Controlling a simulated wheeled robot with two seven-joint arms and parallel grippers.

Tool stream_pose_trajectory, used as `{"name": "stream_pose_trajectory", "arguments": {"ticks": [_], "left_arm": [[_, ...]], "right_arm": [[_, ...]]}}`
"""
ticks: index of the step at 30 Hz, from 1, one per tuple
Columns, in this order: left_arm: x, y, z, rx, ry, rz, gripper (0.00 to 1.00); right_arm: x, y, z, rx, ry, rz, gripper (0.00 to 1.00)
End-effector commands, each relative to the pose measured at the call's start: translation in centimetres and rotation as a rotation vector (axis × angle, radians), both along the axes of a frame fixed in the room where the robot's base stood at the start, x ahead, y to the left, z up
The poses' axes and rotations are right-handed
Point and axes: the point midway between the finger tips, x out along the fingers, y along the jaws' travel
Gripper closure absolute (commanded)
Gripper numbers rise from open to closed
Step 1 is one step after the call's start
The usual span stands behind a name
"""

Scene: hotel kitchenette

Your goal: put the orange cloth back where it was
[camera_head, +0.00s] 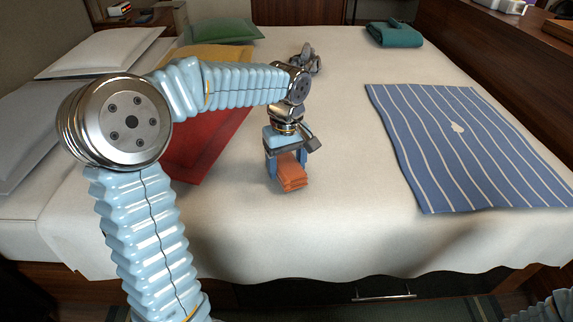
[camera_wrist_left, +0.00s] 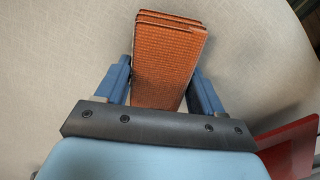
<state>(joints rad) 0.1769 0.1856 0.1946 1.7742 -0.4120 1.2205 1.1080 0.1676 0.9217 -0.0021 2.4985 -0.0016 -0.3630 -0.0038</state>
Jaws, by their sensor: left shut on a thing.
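The orange cloth (camera_head: 291,172) is a small folded stack with a waffle texture. My left gripper (camera_head: 287,168) is shut on it, one blue finger on each side, over the white bed near its front edge. In the left wrist view the cloth (camera_wrist_left: 165,60) stands out between the fingertips of my left gripper (camera_wrist_left: 165,85). I cannot tell whether the cloth touches the bed cover. The right gripper is not in view; only a bit of my right arm shows at the lower right corner.
A blue striped towel (camera_head: 470,150) with a small white patch lies on the right of the bed (camera_head: 330,230). A folded teal cloth (camera_head: 394,34) is at the far edge. Red (camera_head: 205,145), yellow (camera_head: 215,54) and green (camera_head: 222,32) cushions or cloths lie left, near white pillows (camera_head: 100,50). The bed's middle is clear.

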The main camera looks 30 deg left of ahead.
Motion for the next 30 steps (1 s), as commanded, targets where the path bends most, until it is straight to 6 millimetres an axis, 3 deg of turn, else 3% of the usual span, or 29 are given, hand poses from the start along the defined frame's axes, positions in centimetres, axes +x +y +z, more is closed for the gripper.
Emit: {"name": "stream_pose_trajectory", "arguments": {"ticks": [10, 11, 16, 25, 30], "left_arm": [[0.0, 0.0, -0.4, 0.0, 0.0, -0.001, 0.65], [0.0, 0.0, -0.4, 0.0, 0.0, -0.001, 0.31], [0.0, 0.0, -0.3, 0.0, 0.0, -0.001, 0.07], [0.0, 0.0, 0.0, 0.0, -0.001, -0.001, 0.07], [0.1, 0.0, 2.4, 0.001, -0.004, -0.001, 0.07]], "right_arm": [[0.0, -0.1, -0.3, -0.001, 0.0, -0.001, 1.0], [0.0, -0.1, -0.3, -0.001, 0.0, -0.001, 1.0], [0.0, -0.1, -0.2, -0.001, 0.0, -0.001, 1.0], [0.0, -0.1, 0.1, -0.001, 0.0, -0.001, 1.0], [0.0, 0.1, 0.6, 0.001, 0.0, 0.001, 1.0]]}}
